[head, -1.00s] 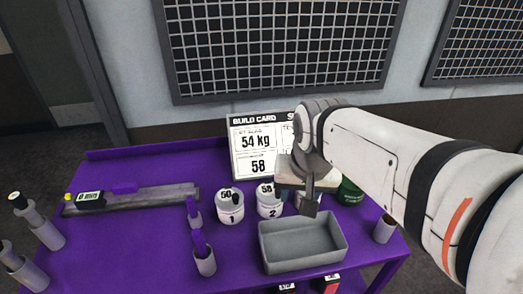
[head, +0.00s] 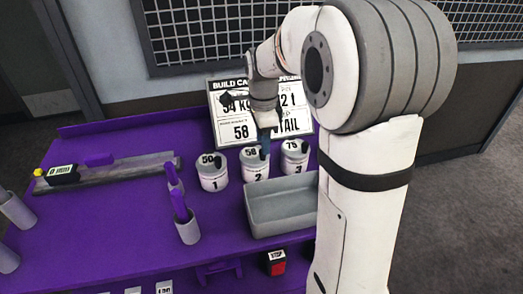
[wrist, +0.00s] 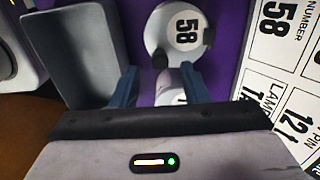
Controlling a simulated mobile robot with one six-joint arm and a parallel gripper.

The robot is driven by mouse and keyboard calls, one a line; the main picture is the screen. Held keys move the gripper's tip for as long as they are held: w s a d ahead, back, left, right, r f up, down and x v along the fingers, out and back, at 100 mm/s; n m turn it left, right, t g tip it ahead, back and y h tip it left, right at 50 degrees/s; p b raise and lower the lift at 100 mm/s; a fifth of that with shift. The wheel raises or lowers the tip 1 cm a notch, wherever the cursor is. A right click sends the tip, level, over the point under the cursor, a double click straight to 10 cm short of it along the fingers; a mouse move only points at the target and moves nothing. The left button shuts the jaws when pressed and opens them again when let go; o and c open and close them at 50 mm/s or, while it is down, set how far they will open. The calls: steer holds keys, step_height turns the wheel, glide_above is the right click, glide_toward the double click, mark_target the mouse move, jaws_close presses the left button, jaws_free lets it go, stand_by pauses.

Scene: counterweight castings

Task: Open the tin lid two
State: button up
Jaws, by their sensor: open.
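Tin two (head: 256,173) is a white tin marked 2 with a lid (head: 249,154) reading 58 and a dark knob (head: 262,153). The lid looks shut. In the wrist view the 58 lid (wrist: 186,28) lies ahead of the fingertips, its black knob (wrist: 160,61) just beyond the gap between them. My gripper (head: 264,136) is above and behind tin two in the head view. In the wrist view my gripper (wrist: 160,82) has its blue fingers apart, with nothing held. A white surface partly shows between them; I cannot tell which tin it is.
Tin one (head: 213,178) stands left and tin three (head: 294,160) right of tin two. A grey tray (head: 282,216) is in front; a build card (head: 232,130) stands behind. The table's (head: 110,235) front left is mostly clear.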

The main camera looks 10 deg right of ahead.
mark_target(255, 151)
steer(key=shift+f, duration=2.2)
steer(key=shift+c, duration=0.3)
jaws_close()
